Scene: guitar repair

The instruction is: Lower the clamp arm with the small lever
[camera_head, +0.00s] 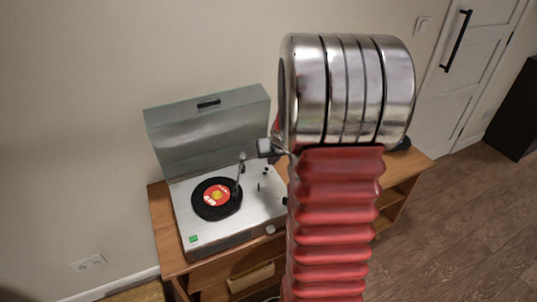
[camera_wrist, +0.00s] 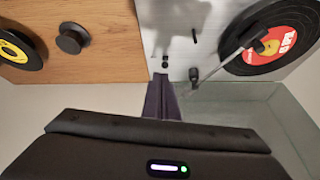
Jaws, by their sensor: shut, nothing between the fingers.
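A record player (camera_head: 240,222) with a black record (camera_head: 203,204) stands on a wooden cabinet. Its tonearm (camera_head: 239,178) reaches over the record's edge; it also shows in the wrist view (camera_wrist: 228,59). I cannot tell whether its tip touches the record. A small black lever or knob (camera_wrist: 165,60) sits on the deck just beyond my fingertips. My gripper (camera_wrist: 161,80) is shut and empty, pointing at the deck close to this small part; contact is unclear. In the head view my gripper (camera_head: 268,148) is mostly hidden behind my arm.
A clear lid (camera_head: 208,125) stands open behind the deck, close beside my gripper. Another small black control (camera_wrist: 195,36) is on the deck. A black knob-like object (camera_wrist: 71,38) and a second record (camera_wrist: 16,50) lie on the wooden top (camera_wrist: 105,75) beside the player.

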